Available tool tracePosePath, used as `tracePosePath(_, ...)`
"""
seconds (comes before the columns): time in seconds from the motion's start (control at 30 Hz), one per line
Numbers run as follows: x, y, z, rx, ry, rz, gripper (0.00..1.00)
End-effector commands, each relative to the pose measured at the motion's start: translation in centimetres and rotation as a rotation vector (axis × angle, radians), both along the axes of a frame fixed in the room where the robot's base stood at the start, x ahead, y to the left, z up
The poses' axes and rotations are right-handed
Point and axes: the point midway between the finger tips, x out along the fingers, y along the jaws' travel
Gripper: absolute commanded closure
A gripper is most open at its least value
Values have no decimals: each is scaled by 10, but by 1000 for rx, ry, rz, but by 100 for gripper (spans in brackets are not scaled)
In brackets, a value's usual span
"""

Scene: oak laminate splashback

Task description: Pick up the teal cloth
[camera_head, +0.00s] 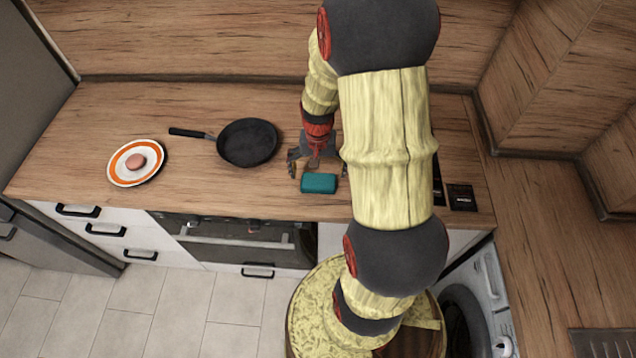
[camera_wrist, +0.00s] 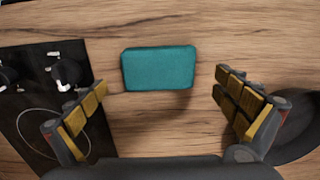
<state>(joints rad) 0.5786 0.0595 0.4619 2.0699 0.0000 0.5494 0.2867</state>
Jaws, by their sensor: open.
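The teal cloth (camera_head: 318,184) is a small, thick, rounded block lying flat on the wooden counter near its front edge. In the wrist view the teal cloth (camera_wrist: 158,69) lies beyond the fingertips, between the lines of the two fingers and a little left of the middle. My gripper (camera_head: 317,168) is just behind the cloth in the head view, above the counter. In the wrist view my gripper (camera_wrist: 160,88) is spread wide, with yellow pads and nothing between them. My arm hides part of the counter to the right of the cloth.
A black frying pan (camera_head: 247,142) stands left of my gripper. Further left is an orange-rimmed plate (camera_head: 136,162) with a round pinkish item (camera_head: 135,161) on it. A black cooktop (camera_wrist: 40,105) with knobs lies beside the left finger. Bare counter surrounds the cloth.

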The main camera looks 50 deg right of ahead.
Motion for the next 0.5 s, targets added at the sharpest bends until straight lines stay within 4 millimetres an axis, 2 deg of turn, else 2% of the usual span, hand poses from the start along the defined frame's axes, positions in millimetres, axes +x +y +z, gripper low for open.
tracePosePath(0.03,-2,1,-11,3,5,0,0)
tracePosePath(0.2,-1,1,-32,2,3,1,0)
tracePosePath(0.5,-1,1,-38,0,0,1,0)
